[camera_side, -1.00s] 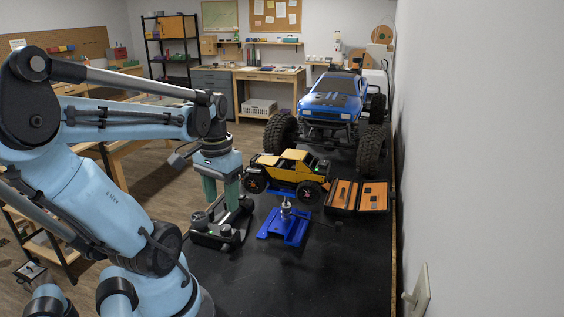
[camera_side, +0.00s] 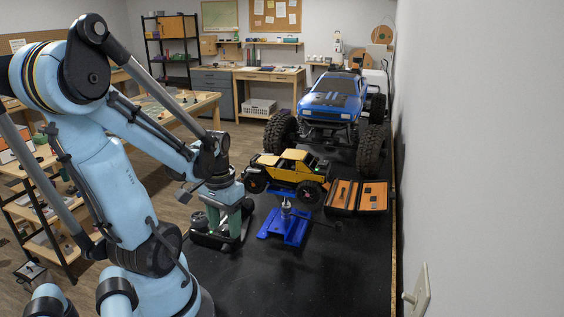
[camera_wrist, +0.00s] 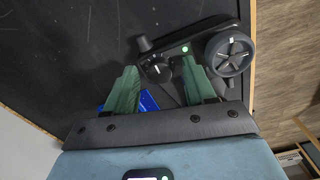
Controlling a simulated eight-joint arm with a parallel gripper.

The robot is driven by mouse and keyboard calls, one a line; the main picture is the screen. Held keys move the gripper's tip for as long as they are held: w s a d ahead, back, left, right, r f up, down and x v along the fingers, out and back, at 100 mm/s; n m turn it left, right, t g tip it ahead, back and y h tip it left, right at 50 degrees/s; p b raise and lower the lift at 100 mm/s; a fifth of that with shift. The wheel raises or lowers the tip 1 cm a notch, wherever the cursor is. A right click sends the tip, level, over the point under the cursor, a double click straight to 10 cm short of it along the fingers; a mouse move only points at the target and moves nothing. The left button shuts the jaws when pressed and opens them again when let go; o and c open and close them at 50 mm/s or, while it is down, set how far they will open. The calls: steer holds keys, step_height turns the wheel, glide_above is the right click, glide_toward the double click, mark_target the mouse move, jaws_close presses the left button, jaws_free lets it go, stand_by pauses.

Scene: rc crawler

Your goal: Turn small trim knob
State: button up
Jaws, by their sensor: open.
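The black RC transmitter (camera_side: 214,242) stands on the dark bench mat under my gripper in the side view. In the wrist view the transmitter (camera_wrist: 192,40) shows its spoked wheel at right and a lit green light. A small black knob (camera_wrist: 157,71) with a pale mark sits on its near part. My gripper (camera_wrist: 158,82) is open, with one green finger left of the knob and one right of it. The fingers look apart from the knob, though their height above it is hard to tell. In the side view, my gripper (camera_side: 224,220) points down and partly hides the transmitter.
A blue stand (camera_side: 285,232) with a metal part stands right of the transmitter. A yellow crawler (camera_side: 284,170) is behind it, with an open orange-lined case (camera_side: 342,195) to the right. A big blue truck (camera_side: 335,95) stands at the back. The front of the mat is clear.

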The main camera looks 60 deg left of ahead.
mark_target(225, 228)
jaws_close()
steer(key=n, duration=0.4)
steer(key=shift+n, duration=0.4)
jaws_free()
steer(key=shift+r, duration=0.15)
stand_by(0.3)
step_height(225, 228, up, 12)
stand_by(0.8)
